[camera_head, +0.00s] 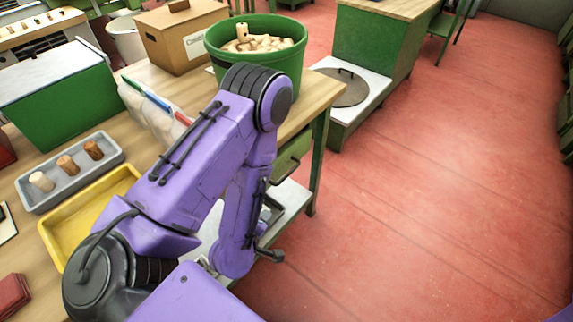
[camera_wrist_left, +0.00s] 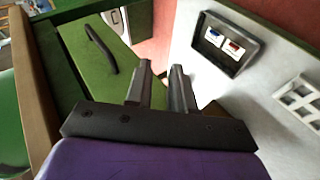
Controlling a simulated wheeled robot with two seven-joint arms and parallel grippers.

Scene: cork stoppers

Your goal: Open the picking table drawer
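The picking table (camera_head: 150,80) has a wooden top and a green drawer (camera_head: 292,153) under its edge, partly hidden by my left arm. In the left wrist view the green drawer front (camera_wrist_left: 85,75) shows a dark bar handle (camera_wrist_left: 100,48). I cannot tell whether the drawer is fully shut. My left gripper (camera_wrist_left: 162,68) points past the drawer front, with its fingers to the right of the handle and apart from it. A narrow empty gap shows between the fingers. In the head view the left gripper is low beside the table, mostly hidden. My right gripper is not in view.
A green bucket of corks (camera_head: 257,62) stands on the table's corner. A grey tray with corks (camera_head: 70,172) and a yellow tray (camera_head: 85,215) are on the left. A pale lower shelf (camera_wrist_left: 225,88) holds a dark-framed box (camera_wrist_left: 228,42). The red floor (camera_head: 430,180) at right is clear.

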